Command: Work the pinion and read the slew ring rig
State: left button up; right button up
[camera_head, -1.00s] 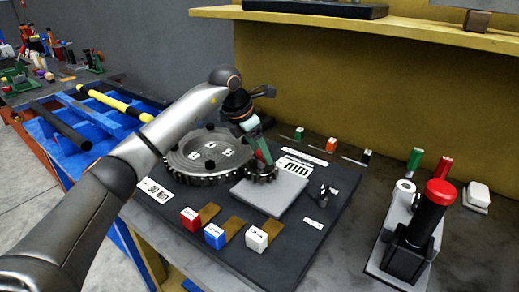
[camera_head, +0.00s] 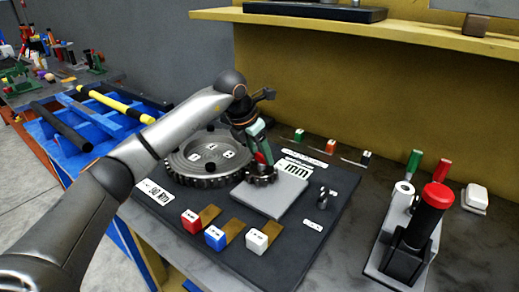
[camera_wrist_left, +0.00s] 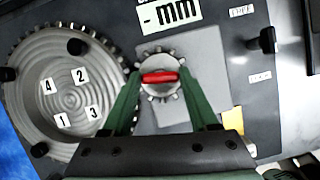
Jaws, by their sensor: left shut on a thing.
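The small pinion gear (camera_head: 259,179) stands on a light grey plate (camera_head: 275,202), beside the big toothed slew ring (camera_head: 197,181). In the left wrist view the pinion (camera_wrist_left: 161,93) carries a red bar handle (camera_wrist_left: 160,77). My left gripper (camera_wrist_left: 160,76) has its green fingers at the two ends of this handle and is shut on it. In the head view this gripper (camera_head: 262,160) reaches down over the pinion. The slew ring (camera_wrist_left: 68,139) shows white tags numbered 1 to 4 and dark posts. My right gripper is not in view.
A white "mm" card (camera_head: 298,168) lies behind the pinion. Red (camera_head: 191,220), blue (camera_head: 214,237) and white (camera_head: 257,241) blocks lie on the front of the dark board. A red-capped black cylinder (camera_head: 426,217) stands at right. A yellow shelf (camera_head: 400,30) overhangs the back.

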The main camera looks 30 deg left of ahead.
pick_arm(q)
jog(key=shift+n+y, duration=0.4)
jog(key=shift+n, duration=0.5)
jog(key=o, duration=1.4)
jog(key=v, duration=1.2)
jog(key=shift+s+r, duration=0.2)
jog(key=shift+s, duration=0.05)
